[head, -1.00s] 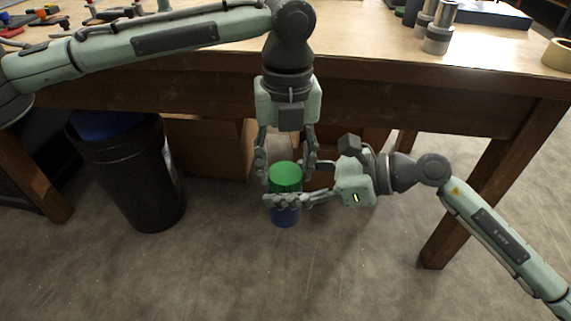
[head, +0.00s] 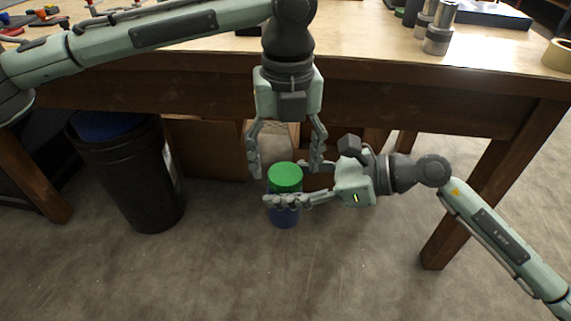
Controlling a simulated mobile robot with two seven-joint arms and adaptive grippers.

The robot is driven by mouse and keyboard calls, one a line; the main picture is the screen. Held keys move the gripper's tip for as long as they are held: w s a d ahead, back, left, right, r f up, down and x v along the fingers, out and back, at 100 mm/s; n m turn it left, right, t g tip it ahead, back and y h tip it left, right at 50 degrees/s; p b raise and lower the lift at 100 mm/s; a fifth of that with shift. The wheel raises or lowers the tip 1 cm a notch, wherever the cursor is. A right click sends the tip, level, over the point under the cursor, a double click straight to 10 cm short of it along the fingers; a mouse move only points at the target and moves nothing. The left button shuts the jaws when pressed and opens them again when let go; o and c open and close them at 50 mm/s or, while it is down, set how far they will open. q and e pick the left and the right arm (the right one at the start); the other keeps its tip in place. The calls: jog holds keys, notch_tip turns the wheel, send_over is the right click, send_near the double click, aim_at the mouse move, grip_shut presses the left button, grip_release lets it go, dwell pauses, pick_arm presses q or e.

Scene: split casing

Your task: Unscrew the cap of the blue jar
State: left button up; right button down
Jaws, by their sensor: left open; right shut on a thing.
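The blue jar (head: 284,218) is upright in front of the workbench, held in the air or near the floor; I cannot tell which. Its green cap (head: 285,176) sits on top. My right gripper (head: 286,201) comes in from the right and is shut on the jar's body below the cap, hiding part of it. My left gripper (head: 285,171) points down from above. Its fingers are spread wide on either side of the cap, with visible gaps, and it holds nothing.
The wooden workbench (head: 400,98) stands behind my grippers, with metal cylinders (head: 437,40) and a tape roll (head: 558,55) on top. A black bin (head: 135,180) with a blue liner stands at the left. The floor (head: 340,270) in front is clear.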

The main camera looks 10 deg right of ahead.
pick_arm(q)
notch_tip(320, 180, up, 3)
jog(key=shift+r, duration=0.1)
jog(key=shift+c, duration=0.3)
notch_tip(320, 180, up, 3)
jog(key=m, duration=0.3)
jog(key=shift+f, duration=3.9)
jog(key=c, duration=1.2)
jog(key=n, duration=0.3)
jog(key=o, duration=1.3)
jog(key=shift+c, duration=0.2)
jog(key=shift+r, duration=0.15)
